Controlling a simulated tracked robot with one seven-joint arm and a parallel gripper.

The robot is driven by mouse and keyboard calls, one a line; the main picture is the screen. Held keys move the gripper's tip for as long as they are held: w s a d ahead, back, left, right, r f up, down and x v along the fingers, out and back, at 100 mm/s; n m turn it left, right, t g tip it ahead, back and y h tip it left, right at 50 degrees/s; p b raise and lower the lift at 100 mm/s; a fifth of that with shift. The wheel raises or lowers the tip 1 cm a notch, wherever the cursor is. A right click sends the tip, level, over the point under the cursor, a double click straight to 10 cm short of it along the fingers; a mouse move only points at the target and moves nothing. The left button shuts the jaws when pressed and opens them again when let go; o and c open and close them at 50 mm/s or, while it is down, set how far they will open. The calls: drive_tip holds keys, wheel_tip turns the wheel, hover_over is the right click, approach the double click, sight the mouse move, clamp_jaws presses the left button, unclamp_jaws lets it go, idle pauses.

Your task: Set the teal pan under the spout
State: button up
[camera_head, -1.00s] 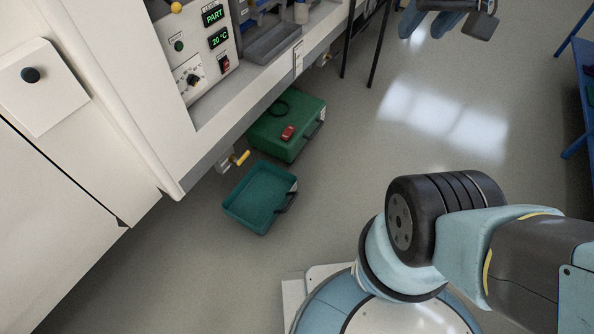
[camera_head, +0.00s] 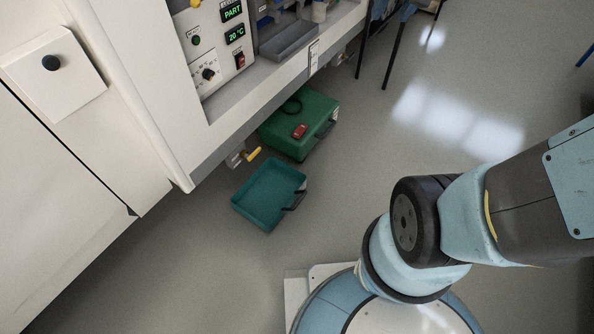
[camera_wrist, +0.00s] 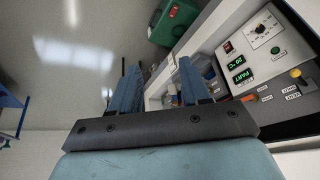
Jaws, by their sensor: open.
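The teal pan (camera_head: 254,207), a shallow open tray with a dark handle on its right side, lies flat on the floor in the head view. It looks empty. The pan is not visible in the wrist view.
A green case (camera_head: 318,112) with a red object (camera_head: 300,131) on it stands on the floor behind the pan. A control panel (camera_head: 215,72) and a grey tray (camera_head: 292,42) are above on the vehicle side. The floor in front and right of the pan is clear.

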drive_tip(key=w+a+f+m+g+y, duration=0.1)
drive_tip(key=w+a+f, duration=0.2)
drive_tip(key=w+f, duration=0.9)
drive_tip(key=w+a+f+m+g, duration=0.1)
drive_tip(key=w+a+f, duration=0.2)
drive_tip(key=w+f, duration=0.9)
drive_tip(key=m+g, duration=0.2)
drive_tip(key=m, duration=0.3)
approach(299, 200)
drive_tip(key=f, duration=0.5)
drive_tip(key=a+f, duration=0.1)
drive_tip(key=f, duration=0.2)
drive_tip(key=shift+w+f, duration=0.3)
drive_tip(key=shift+c, duration=0.2)
